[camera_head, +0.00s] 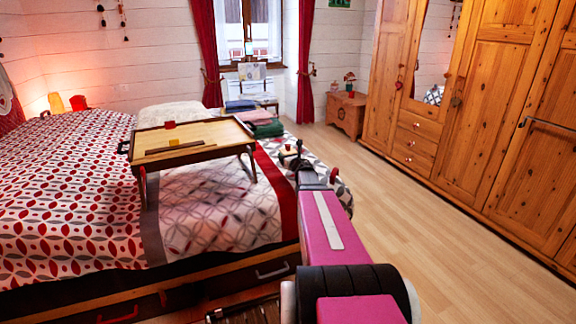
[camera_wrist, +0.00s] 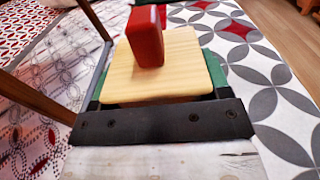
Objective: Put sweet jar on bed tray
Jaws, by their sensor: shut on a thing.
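The sweet jar shows in the wrist view as a pale wooden square lid (camera_wrist: 185,75) with a red knob (camera_wrist: 145,38); green shows around its edge and its body is hidden below. My gripper (camera_wrist: 158,92) is shut on the jar. In the head view my gripper (camera_head: 293,158) holds the small jar (camera_head: 288,149) over the right side of the bed, right of the tray and apart from it. The wooden bed tray (camera_head: 215,133) stands on its legs on the bed. Brown bars like its legs show at left in the wrist view (camera_wrist: 35,97).
Folded cloths (camera_head: 262,117) are stacked behind the tray's right end. The tray's front and right top are clear. Wardrobes (camera_head: 490,120) stand right.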

